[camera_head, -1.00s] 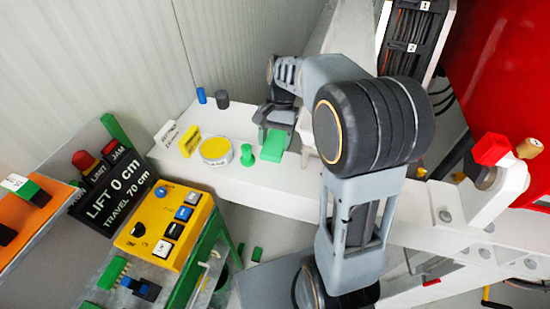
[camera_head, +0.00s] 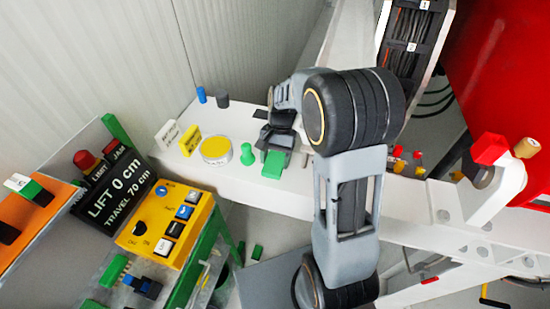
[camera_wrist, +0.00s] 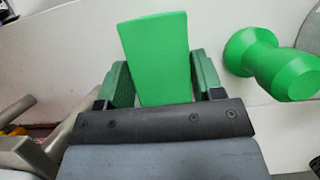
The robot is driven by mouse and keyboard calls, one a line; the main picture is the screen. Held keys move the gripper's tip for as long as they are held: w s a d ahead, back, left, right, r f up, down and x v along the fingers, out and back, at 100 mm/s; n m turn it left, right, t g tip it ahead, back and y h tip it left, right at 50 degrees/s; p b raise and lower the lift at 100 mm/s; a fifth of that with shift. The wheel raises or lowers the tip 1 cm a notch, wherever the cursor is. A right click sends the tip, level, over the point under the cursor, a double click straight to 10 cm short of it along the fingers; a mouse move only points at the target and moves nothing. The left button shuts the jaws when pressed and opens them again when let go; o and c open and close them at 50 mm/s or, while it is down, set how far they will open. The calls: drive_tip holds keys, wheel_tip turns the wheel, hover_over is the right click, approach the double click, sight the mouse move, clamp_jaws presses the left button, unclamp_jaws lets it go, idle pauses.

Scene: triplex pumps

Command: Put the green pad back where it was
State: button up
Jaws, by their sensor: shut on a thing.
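The green pad (camera_head: 273,163) is a flat rectangular block. My gripper (camera_head: 276,150) is shut on it, near the front edge of the white bench. In the wrist view the pad (camera_wrist: 155,55) sticks out tilted slightly between the two green fingers of my gripper (camera_wrist: 152,88). The fingers hide its near end. I cannot tell whether the pad touches the bench or hangs just above it.
A green spool-shaped piece (camera_head: 247,154) stands just left of the pad, and also shows in the wrist view (camera_wrist: 272,63). A yellow-topped round dish (camera_head: 215,149), a yellow card (camera_head: 189,140) and a white card (camera_head: 167,134) stand further left on the white bench (camera_head: 235,183).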

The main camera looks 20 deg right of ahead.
drive_tip(key=shift+f, duration=0.1)
drive_tip(key=o, duration=0.9)
drive_tip(key=b+v, duration=0.1)
drive_tip(key=v, duration=1.1)
drive_tip(key=shift+r, duration=0.2)
drive_tip(key=shift+a, duration=0.1)
